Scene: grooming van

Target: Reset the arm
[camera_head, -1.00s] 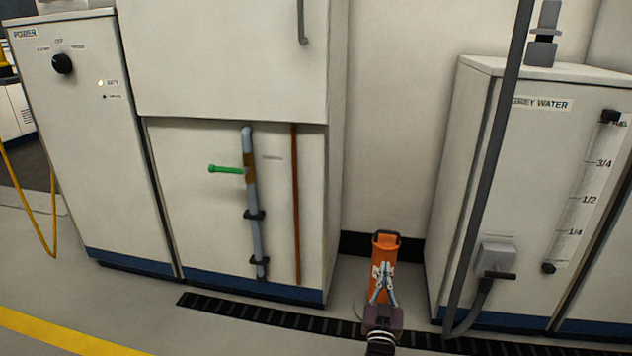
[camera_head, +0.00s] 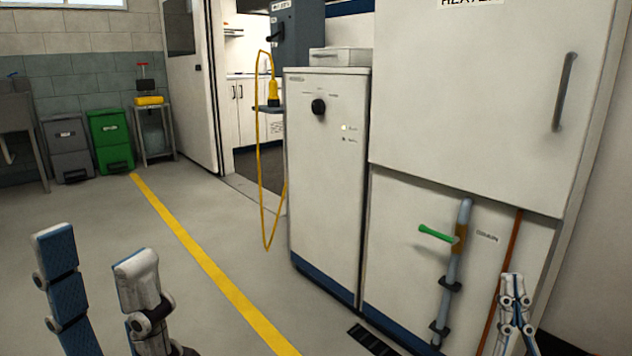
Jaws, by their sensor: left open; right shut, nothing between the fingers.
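My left gripper (camera_head: 94,258) is at the lower left of the head view. Its two fingers point up and stand wide apart, with only bare floor showing between them. My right gripper (camera_head: 513,290) is at the lower right. Its fingers are together and hold nothing. In the picture it overlaps the lower part of the thin brown-red pipe (camera_head: 510,245) on the white cabinet; whether it touches cannot be told. Most of both arms is outside the frame.
A grey drain pipe with a green-handled valve (camera_head: 437,234) runs down the cabinet (camera_head: 400,230). A white power cabinet (camera_head: 325,190) stands left of it, with a yellow cable (camera_head: 262,190) hanging beside it. Grey (camera_head: 68,150) and green bins (camera_head: 110,140) stand far left. The floor (camera_head: 180,290) between is clear.

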